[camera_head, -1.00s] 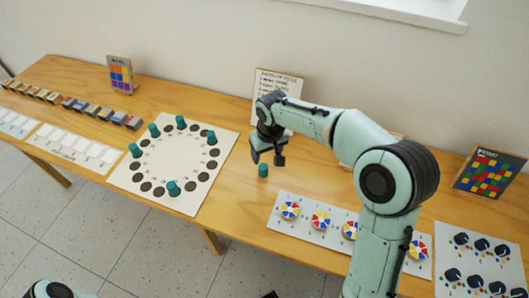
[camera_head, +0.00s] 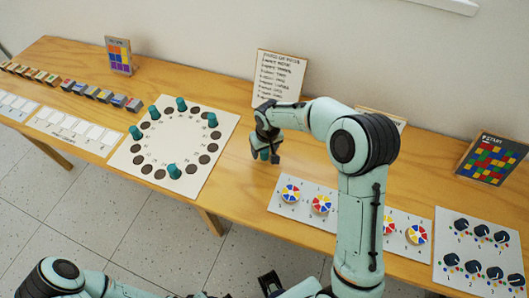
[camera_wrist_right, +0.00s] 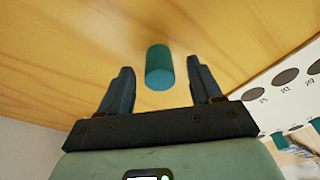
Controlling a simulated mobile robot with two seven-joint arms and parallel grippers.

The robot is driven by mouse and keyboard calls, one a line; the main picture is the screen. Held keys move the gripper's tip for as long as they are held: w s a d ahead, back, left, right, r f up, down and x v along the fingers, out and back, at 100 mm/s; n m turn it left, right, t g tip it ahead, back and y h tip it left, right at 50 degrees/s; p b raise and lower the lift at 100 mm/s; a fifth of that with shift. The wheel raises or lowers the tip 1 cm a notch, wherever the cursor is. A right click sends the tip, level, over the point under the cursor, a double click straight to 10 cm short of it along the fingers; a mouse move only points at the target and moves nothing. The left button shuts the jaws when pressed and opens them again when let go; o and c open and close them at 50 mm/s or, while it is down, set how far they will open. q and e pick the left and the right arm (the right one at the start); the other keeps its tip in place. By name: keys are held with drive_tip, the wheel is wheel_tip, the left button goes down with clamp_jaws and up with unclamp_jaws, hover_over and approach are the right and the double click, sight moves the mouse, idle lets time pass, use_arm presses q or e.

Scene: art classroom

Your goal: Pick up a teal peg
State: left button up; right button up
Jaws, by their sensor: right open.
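A teal peg (camera_head: 264,154) stands on the bare wood right of the white peg board, partly hidden by my right gripper (camera_head: 265,152). In the right wrist view, the peg (camera_wrist_right: 160,67) lies between the two dark fingers of the right gripper (camera_wrist_right: 160,68), with a gap on each side. The right gripper is open and holds nothing. Several more teal pegs, one of them at the board's front (camera_head: 174,171), stand on the white board (camera_head: 178,140) with its ring of dark spots.
A card with colour wheels (camera_head: 273,205) lies right of and in front of the peg. An upright text sign (camera_head: 279,78) stands behind my right gripper. A card with dark dials (camera_head: 448,270) lies at the right. Small blocks (camera_head: 102,96) line the left rear.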

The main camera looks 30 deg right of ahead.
drive_tip(key=shift+w+f, duration=0.15)
drive_tip(key=shift+f, duration=0.8)
drive_tip(key=shift+c, duration=0.3)
drive_tip(key=c, duration=1)
drive_tip(key=shift+r, duration=0.15)
drive_tip(key=shift+c, duration=0.2)
